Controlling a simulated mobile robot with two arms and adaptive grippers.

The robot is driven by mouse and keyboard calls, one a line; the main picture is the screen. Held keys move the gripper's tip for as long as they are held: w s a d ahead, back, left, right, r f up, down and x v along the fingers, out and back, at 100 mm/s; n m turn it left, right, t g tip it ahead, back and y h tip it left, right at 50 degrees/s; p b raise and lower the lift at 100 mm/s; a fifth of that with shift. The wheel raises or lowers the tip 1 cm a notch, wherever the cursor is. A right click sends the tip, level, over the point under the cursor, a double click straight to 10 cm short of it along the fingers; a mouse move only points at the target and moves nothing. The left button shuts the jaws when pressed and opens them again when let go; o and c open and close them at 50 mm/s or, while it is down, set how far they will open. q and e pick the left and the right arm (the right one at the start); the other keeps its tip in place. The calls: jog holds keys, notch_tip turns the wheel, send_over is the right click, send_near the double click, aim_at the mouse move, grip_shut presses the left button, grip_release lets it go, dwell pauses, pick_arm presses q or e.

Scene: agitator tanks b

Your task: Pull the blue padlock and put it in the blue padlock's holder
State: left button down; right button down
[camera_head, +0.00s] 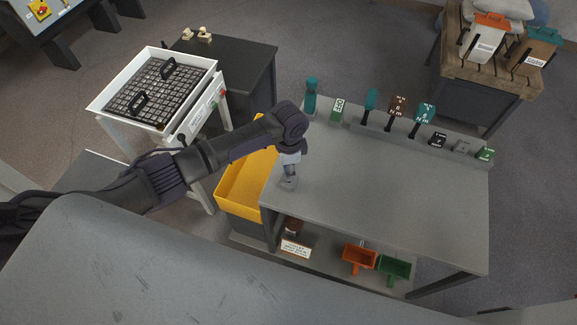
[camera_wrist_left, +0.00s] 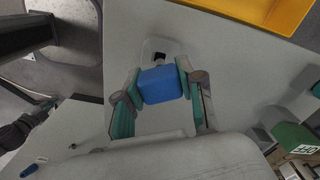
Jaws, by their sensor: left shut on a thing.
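The blue padlock (camera_wrist_left: 160,86) sits between the two fingers of my left gripper (camera_wrist_left: 158,90) in the left wrist view. The gripper is shut on it. A pale rounded plate (camera_wrist_left: 150,46) with a dark metal part at its middle lies just beyond the padlock; I cannot tell whether the two touch. In the head view my left gripper (camera_head: 289,166) points down over the left part of the grey table, just above the small grey plate (camera_head: 288,183). The padlock itself is not clear there. I cannot make out which piece is the blue padlock's holder. My right gripper is not in view.
The grey table (camera_head: 390,200) has a clear middle. A yellow bin (camera_head: 243,187) adjoins the table's left side. Orange (camera_head: 359,257) and green (camera_head: 394,267) scoops lie below.

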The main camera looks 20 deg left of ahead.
pick_arm(q)
jog(key=shift+p, duration=0.55)
dwell(0.7)
jog(key=shift+f, duration=0.2)
dwell(0.3)
jog(key=shift+f+b, duration=1.1)
jog(key=shift+f, duration=0.4)
jog(key=c, duration=0.6)
grip_release()
notch_tip(320, 180, up, 12)
